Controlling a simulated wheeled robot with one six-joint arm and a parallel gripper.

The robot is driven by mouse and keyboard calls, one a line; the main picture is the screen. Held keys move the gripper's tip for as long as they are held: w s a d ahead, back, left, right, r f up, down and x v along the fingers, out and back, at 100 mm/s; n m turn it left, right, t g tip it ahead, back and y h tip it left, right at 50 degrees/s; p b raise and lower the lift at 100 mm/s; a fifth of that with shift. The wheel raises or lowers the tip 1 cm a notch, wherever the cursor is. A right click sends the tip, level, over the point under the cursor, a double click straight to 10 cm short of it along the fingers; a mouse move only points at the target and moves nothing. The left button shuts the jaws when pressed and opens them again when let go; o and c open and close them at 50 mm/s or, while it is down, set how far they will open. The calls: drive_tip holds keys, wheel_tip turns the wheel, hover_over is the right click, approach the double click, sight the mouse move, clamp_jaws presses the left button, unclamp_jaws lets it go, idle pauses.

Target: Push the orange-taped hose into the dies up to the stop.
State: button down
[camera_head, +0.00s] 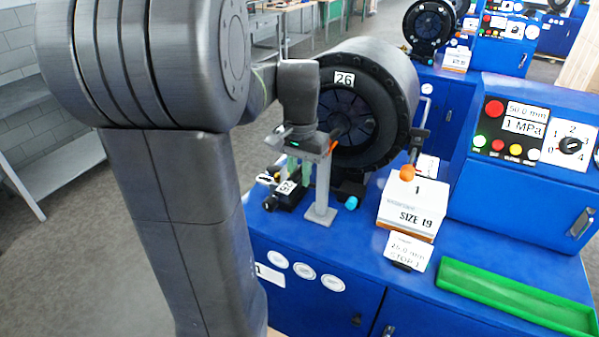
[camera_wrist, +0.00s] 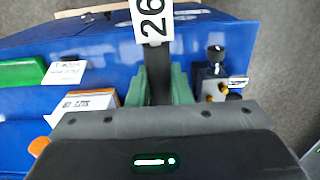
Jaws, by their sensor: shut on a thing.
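My gripper (camera_head: 299,172) is in front of the crimper's round black head (camera_head: 388,80), left of its opening. Its green fingers (camera_wrist: 161,86) are shut on the dark hose (camera_wrist: 157,70), which runs between them in the wrist view. A small orange band, probably the tape (camera_head: 333,146), shows close to the dark dies (camera_head: 348,115). The hose tip and the stop are hidden, so I cannot tell how deep it sits.
A grey post (camera_head: 320,190) stands just beside my gripper. A black device with brass fittings (camera_wrist: 214,78) is close by. A SIZE 19 box (camera_head: 412,207), an orange-knobbed lever (camera_head: 407,172) and a green tray (camera_head: 515,298) are to the right. The control panel (camera_head: 535,130) is behind.

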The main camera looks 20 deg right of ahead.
drive_tip(key=shift+f+t+h+b, duration=0.4)
drive_tip(key=shift+f+b, duration=0.3)
drive_tip(key=shift+b, duration=0.85)
drive_tip(key=shift+w+d, duration=0.1)
drive_tip(key=shift+w+d+r+p, duration=0.1)
drive_tip(key=shift+w+d+p, duration=0.6)
drive_tip(key=shift+w+d, duration=0.45)
drive_tip(key=shift+w+d+r+p, duration=0.1)
drive_tip(key=shift+w+d+p, duration=0.75)
drive_tip(key=shift+d, duration=0.45)
drive_tip(key=shift+w, duration=0.1)
drive_tip(key=shift+r+p, duration=0.6)
drive_tip(key=shift+p, duration=0.1)
unclamp_jaws()
drive_tip(key=shift+f, duration=0.1)
